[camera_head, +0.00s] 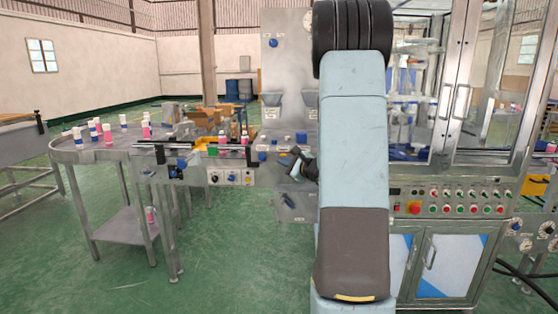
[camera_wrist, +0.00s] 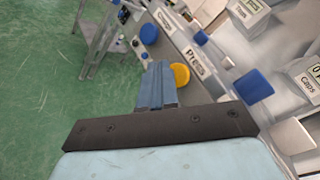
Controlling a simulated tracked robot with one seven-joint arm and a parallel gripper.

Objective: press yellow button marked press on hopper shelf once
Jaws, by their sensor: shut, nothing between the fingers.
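The yellow button (camera_wrist: 180,75) shows in the wrist view on the edge of the grey hopper shelf (camera_wrist: 219,62). A white label reading "Press" (camera_wrist: 195,61) is beside it. My gripper (camera_wrist: 159,66) is shut and empty, its blue fingers pointing away from the camera. The fingertips appear just left of the yellow button and overlap its edge in the picture; I cannot tell whether they touch it. In the head view my gripper (camera_head: 298,160) is beside the hopper shelf, partly hidden by my arm, and I cannot make out the button there.
In the head view, a round table (camera_head: 95,155) with bottles stands left and a glass-doored machine (camera_head: 460,100) right. Green floor is open in front.

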